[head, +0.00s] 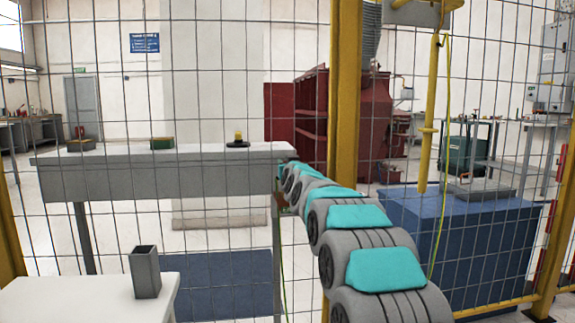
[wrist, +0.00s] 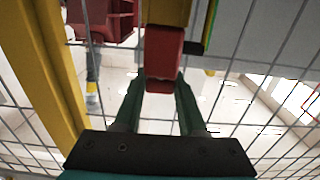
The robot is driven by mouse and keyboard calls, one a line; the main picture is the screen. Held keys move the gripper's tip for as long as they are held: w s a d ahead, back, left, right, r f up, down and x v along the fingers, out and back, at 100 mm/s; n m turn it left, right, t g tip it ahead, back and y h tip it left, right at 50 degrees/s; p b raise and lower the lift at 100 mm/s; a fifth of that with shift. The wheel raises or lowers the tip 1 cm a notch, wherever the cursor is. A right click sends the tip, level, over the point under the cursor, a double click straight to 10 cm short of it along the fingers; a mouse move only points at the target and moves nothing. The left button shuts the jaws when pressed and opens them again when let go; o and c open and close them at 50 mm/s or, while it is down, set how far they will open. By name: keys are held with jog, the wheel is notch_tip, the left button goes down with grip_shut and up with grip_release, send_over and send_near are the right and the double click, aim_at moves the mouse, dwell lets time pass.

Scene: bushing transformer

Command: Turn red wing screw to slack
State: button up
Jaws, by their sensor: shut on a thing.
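The red wing screw (wrist: 163,50) shows as a red block in the upper middle of the wrist view, below a brownish-yellow part (wrist: 168,12). My gripper (wrist: 162,80) has its two dark green fingers on either side of the red piece's lower end and is shut on it. The fingertips partly cover its sides. How far the screw is turned cannot be told. In the head view my arm reaches away toward the right end of the grey-white table (head: 115,182); my gripper and the screw cannot be made out there.
Wire mesh fencing with a yellow post (head: 343,100) stands close to my arm. A yellow post (wrist: 45,70) also shows left in the wrist view. A blue block (head: 460,245) stands right of the arm. A grey holder (head: 145,272) stands on a white table at front left.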

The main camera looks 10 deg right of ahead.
grip_shut()
jog(key=shift+w+a+b, duration=0.1)
jog(key=shift+b, duration=0.65)
jog(key=shift+a+f+b, duration=0.1)
jog(key=shift+f+b, duration=0.1)
jog(key=shift+b, duration=0.5)
jog(key=y+b, duration=0.1)
jog(key=b, duration=0.1)
jog(key=shift+a+n+b, duration=0.1)
jog(key=shift+n+b, duration=0.2)
jog(key=shift+r+b, duration=0.15)
jog(key=shift+b, duration=0.4)
jog(key=b, duration=0.2)
jog(key=shift+y+b, duration=0.4)
jog(key=shift+d+n+y+b, duration=0.3)
jog(key=shift+n+y+b, duration=0.4)
jog(key=shift+b, duration=0.55)
